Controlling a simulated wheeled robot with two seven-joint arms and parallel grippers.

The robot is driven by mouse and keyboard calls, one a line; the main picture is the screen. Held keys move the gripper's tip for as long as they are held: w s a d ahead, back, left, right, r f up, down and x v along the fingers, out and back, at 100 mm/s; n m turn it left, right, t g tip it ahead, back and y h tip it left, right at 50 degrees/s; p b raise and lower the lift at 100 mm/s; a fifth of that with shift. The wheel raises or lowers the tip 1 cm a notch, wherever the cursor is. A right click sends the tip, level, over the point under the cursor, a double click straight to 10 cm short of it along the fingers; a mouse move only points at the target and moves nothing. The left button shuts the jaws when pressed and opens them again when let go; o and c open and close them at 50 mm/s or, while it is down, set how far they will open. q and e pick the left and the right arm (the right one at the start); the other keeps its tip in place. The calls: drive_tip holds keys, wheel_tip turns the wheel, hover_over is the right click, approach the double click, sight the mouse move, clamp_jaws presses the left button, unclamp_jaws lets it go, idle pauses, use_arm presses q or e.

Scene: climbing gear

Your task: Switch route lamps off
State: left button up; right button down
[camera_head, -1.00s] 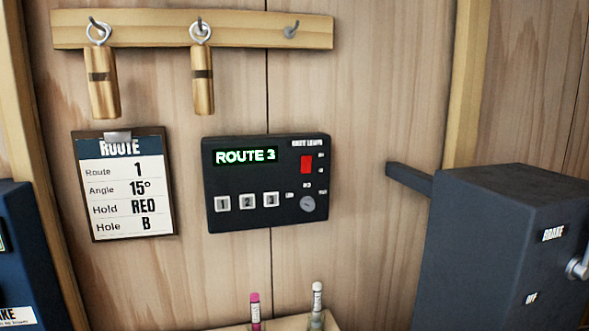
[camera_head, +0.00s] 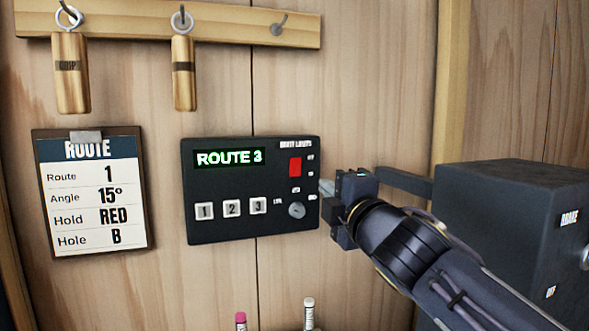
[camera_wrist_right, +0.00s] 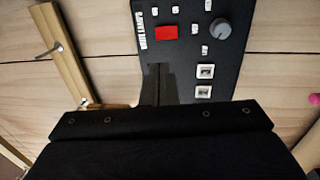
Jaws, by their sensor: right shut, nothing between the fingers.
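The black route lamp panel (camera_head: 220,226) is mounted on the wooden wall, its green display (camera_head: 229,158) reading "ROUTE 3". It has a red rocker switch (camera_head: 295,166), a round grey knob (camera_head: 297,210) and white buttons (camera_head: 232,208) marked 1, 2 and 3. My right gripper (camera_head: 328,188) is at the panel's right edge, shut and empty. In the right wrist view, the shut fingers (camera_wrist_right: 158,84) point at the panel, close to the red switch (camera_wrist_right: 166,33); the knob (camera_wrist_right: 220,29) lies to their right. I cannot tell whether they touch the panel. My left gripper is out of view.
A route card (camera_head: 93,195) reading Route 1, 15°, RED, B hangs left of the panel. Wooden grips (camera_head: 71,75) hang from a rail (camera_head: 235,22) above. A dark brake box (camera_head: 500,225) stands at right, behind my right arm. Two markers (camera_head: 308,312) stand below.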

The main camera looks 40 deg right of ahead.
sight(296, 161)
drive_tip(key=shift+w, duration=0.1)
drive_tip(key=p+x, duration=0.1)
drive_tip(key=x, duration=1.3)
drive_tip(key=r+p, duration=0.1)
drive_tip(key=p, duration=0.2)
drive_tip(key=shift+w+r+g, duration=0.1)
drive_tip(key=shift+g, duration=0.2)
drive_tip(key=shift+p, duration=0.5)
drive_tip(key=shift+f+b, duration=0.35)
